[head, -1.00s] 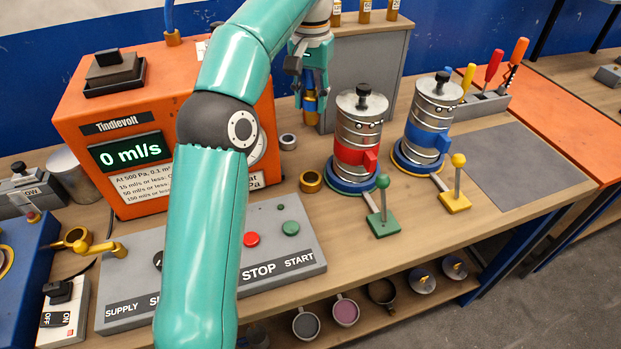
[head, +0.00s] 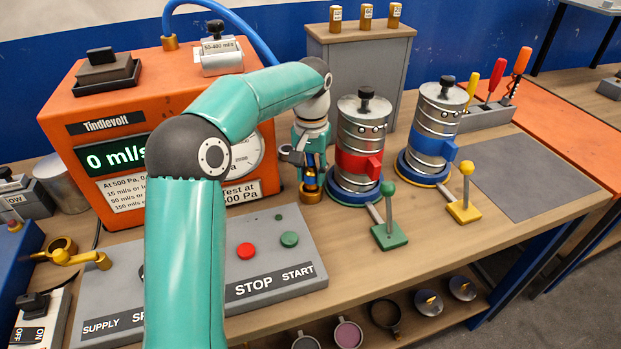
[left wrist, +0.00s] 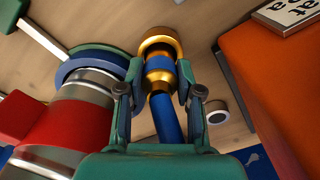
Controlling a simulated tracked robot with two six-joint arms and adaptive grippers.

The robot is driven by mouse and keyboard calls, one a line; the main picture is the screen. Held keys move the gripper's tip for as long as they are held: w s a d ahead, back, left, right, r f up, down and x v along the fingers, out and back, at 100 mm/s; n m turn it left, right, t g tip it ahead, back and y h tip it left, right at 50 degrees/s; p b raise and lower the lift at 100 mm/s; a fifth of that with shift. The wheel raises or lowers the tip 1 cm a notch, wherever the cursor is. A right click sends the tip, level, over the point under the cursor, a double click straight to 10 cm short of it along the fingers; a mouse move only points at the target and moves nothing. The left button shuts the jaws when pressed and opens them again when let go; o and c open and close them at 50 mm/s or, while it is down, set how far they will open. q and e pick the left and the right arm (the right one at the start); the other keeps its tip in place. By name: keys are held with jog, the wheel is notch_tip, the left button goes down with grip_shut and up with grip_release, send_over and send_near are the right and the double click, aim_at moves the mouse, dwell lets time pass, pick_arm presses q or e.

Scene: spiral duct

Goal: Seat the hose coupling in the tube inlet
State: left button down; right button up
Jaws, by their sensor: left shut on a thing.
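My left gripper (head: 311,172) is shut on the hose coupling (left wrist: 159,84), a brass piece with a blue band. The blue hose (left wrist: 168,122) runs back from it between the fingers in the left wrist view. The tube inlet, a brass ring (left wrist: 160,38) on the bench, lies just beyond the coupling's end. It also shows in the head view as a brass ring (head: 310,194) directly under the gripper. The coupling lines up with the ring and overlaps it in the wrist view; I cannot tell whether it has entered. My right gripper is not in view.
The red-banded canister (head: 359,150) stands close to the right of the gripper, with the blue-banded canister (head: 433,130) beyond. The orange Tindlevolt machine (head: 75,155) is to the left, reading 0 ml/s. A control panel (head: 262,270) lies in front. A small grey ring (left wrist: 216,112) lies nearby.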

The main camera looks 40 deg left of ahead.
aim_at(311, 166)
pick_arm(q)
jog(key=shift+f, duration=0.85)
jog(key=c, duration=0.8)
grip_release()
jog(key=shift+o, duration=0.2)
notch_tip(311, 166, up, 12)
jog(key=shift+r+p, duration=0.1)
jog(key=shift+p, duration=1.1)
